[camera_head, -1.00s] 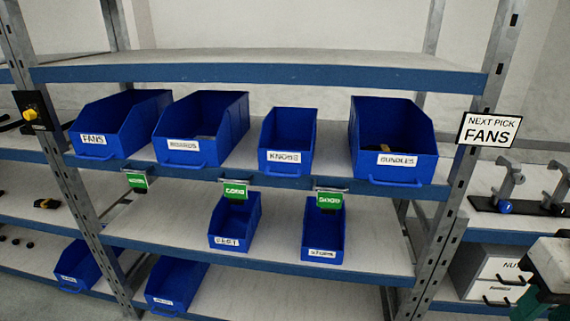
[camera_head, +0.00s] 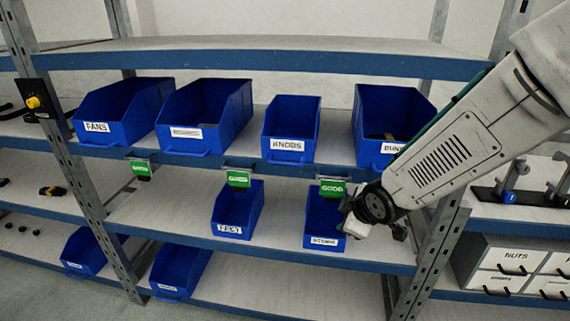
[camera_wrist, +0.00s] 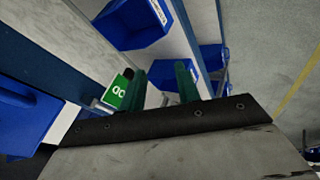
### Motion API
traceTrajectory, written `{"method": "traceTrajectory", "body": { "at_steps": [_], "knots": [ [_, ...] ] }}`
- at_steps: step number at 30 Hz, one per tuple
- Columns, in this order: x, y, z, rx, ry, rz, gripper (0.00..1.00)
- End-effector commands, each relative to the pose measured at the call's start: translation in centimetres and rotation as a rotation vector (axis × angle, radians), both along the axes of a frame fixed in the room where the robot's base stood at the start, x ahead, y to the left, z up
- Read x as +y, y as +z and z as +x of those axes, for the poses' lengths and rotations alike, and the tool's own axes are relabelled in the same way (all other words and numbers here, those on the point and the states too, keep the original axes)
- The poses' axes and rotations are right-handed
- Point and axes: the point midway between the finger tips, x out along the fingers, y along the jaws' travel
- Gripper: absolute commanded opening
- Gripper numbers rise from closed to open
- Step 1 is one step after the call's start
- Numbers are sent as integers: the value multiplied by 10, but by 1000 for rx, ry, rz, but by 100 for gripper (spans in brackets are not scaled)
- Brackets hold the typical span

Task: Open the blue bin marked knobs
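The blue bin marked KNOBS (camera_head: 290,150) stands on the upper blue-edged shelf, third from the left. It is an open-topped bin with a front handle below its white label. My gripper shows in the wrist view (camera_wrist: 160,78) as two green fingers set apart, with no object clearly held between them. In the head view my arm reaches in from the right, and its end is in front of the lower shelf, below and right of the knobs bin. The fingers are mostly hidden there. Blue bins show in the wrist view, but I cannot tell which is the knobs bin.
The FANS bin (camera_head: 120,112), another bin (camera_head: 205,120) and a partly covered bin (camera_head: 390,115) share the upper shelf. Green tags (camera_head: 238,179) hang under its edge; one (camera_wrist: 117,92) is close to the fingers. Two bins stand on the shelf below, one partly behind my arm.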

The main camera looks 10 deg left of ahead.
Motion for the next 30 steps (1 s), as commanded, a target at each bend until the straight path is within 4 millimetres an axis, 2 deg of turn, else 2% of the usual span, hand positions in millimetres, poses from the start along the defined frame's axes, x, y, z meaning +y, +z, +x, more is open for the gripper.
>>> {"method": "traceTrajectory", "body": {
  "at_steps": [1, 3, 5, 9, 12, 15, 20, 30],
  "knots": [
    [24, -6, 12, -85, 108, 11, 33],
    [55, -2, 27, -232, 250, 31, 33],
    [76, 8, 37, -363, 351, 50, 33],
    [105, 53, 50, -653, 504, 78, 33],
    [114, 76, 51, -787, 560, 82, 33],
    [118, 87, 50, -862, 588, 74, 33],
    [128, 86, 60, -876, 597, 59, 33],
    [164, 78, 95, -873, 595, 60, 33]
  ]
}}
